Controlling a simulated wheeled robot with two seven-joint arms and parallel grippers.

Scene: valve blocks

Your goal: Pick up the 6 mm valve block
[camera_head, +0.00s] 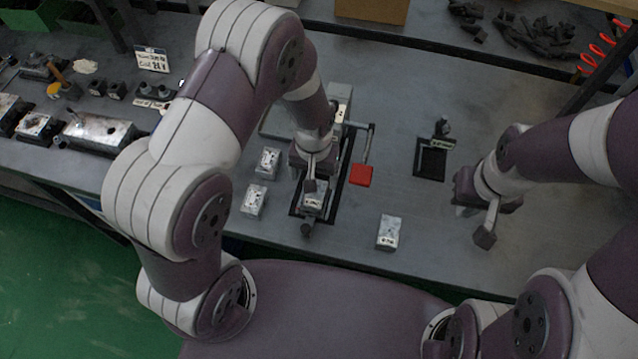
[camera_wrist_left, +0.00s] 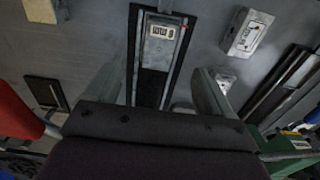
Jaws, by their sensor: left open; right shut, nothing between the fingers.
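Several small silvery valve blocks lie on the grey bench. One block (camera_head: 314,198) sits in a black-edged slot below my left gripper (camera_head: 310,182). In the left wrist view, a block (camera_wrist_left: 163,32) with a white label lies ahead between the open fingers of my left gripper (camera_wrist_left: 158,78); the label seems to end in 6, but is too small to read surely. Other blocks stand left of the slot, one (camera_head: 268,162) behind another (camera_head: 254,200), and one (camera_head: 389,232) lies to the right. My right gripper (camera_head: 487,218) is shut and empty over the bench's right side.
A black square recess (camera_head: 431,162) with a small sign lies farther right. Metal parts (camera_head: 100,132) crowd the left bench. Bare bench lies between the right-hand block and my right gripper.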

